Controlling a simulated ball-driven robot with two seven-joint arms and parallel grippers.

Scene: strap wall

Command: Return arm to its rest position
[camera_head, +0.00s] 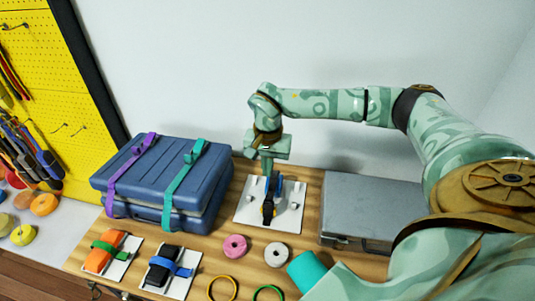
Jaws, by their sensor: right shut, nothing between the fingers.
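My right arm reaches in from the right edge, and its forearm stretches leftward above the wooden table. My right gripper (267,168) points down at the end of it, over a white plate (285,215) with a black and blue strap piece (269,205). The gripper is shut and holds nothing. I cannot tell whether its tips touch the blue part below them. My left gripper is out of view.
A blue case (160,190) with purple and teal straps stands left of the gripper. A grey box (370,205) lies right, under the arm. Two smaller strap plates, a pink roll (235,246), a white roll (276,254) and rings lie in front. A yellow pegboard (60,90) hangs left.

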